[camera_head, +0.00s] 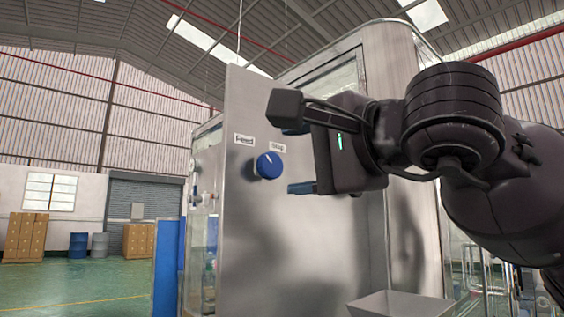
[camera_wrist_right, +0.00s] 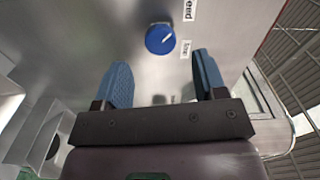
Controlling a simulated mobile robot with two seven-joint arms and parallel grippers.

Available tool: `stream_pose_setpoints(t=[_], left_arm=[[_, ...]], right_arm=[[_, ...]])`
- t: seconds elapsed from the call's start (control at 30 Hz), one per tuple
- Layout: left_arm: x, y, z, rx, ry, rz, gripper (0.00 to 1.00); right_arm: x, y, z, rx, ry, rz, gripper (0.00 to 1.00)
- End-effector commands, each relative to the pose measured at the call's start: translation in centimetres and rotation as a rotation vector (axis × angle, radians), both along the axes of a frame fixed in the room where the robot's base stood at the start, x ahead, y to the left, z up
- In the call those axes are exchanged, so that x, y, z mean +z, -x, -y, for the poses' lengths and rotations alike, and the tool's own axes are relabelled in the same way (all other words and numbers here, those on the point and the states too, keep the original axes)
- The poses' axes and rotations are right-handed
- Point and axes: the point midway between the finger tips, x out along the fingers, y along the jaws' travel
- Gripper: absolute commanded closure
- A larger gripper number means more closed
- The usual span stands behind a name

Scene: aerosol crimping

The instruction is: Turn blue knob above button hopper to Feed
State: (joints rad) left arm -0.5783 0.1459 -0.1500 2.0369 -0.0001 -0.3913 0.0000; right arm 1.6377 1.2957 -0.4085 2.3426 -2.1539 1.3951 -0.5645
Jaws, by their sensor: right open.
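The blue knob (camera_head: 269,165) sits on the steel front panel (camera_head: 250,240), below and between the "Feed" label (camera_head: 244,139) and the "Stop" label (camera_head: 278,147). Its white pointer line is tilted slightly left of upright in the head view. In the right wrist view the knob (camera_wrist_right: 160,39) lies ahead of my right gripper (camera_wrist_right: 165,82), beyond the gap between its blue fingers. My right gripper (camera_head: 296,158) is open and empty, to the right of the knob in the head view and apart from it. My left gripper is out of view.
A steel hopper tray (camera_head: 400,304) juts out at the panel's lower right. Blue barrels (camera_head: 78,245) and cardboard boxes (camera_head: 25,237) stand far back on the left. The space in front of the knob is clear.

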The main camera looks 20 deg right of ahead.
Motion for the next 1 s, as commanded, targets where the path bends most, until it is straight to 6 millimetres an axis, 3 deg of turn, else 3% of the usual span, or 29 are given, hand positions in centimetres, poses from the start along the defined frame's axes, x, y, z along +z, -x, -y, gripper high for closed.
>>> stream_pose_setpoints(t=[0.2,0.4,1.0], left_arm=[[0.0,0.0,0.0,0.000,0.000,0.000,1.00],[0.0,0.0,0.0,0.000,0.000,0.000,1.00],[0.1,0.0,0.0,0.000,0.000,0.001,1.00]], right_arm=[[0.0,3.5,1.3,-0.002,0.002,0.002,0.35],[0.0,5.2,1.9,0.000,0.000,0.000,0.35],[-0.1,5.5,2.0,0.001,0.001,-0.001,0.35]])
